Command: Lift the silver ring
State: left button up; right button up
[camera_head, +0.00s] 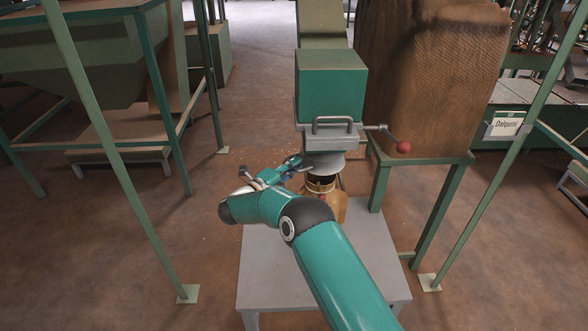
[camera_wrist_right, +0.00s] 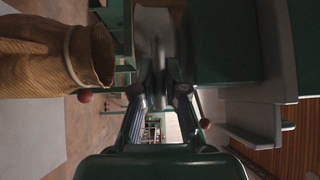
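A thin pale grey ring (camera_head: 320,186), which I take for the silver ring, sits around the neck of a brown sack (camera_head: 334,207). The sack stands on a grey bench under the hopper's spout (camera_head: 323,162). In the right wrist view the ring (camera_wrist_right: 68,58) circles the sack's neck (camera_wrist_right: 30,62), just below its open mouth. My right gripper (camera_head: 293,166) is left of the spout, a little above the ring and apart from it. In the right wrist view its fingers (camera_wrist_right: 160,78) point away, with blurred grey between the tips. Whether they hold anything is unclear. My left gripper is not visible.
The green hopper (camera_head: 331,88) stands over the bench (camera_head: 275,265), with a lever ending in a red ball (camera_head: 403,147) at its right. A large brown sack (camera_head: 430,80) stands right behind. Green posts rise on both sides.

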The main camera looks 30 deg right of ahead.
jog(key=o, duration=0.4)
jog(key=shift+r, duration=0.2)
jog(key=shift+o, duration=0.2)
jog(key=shift+f, duration=0.1)
jog(key=v, duration=1.2)
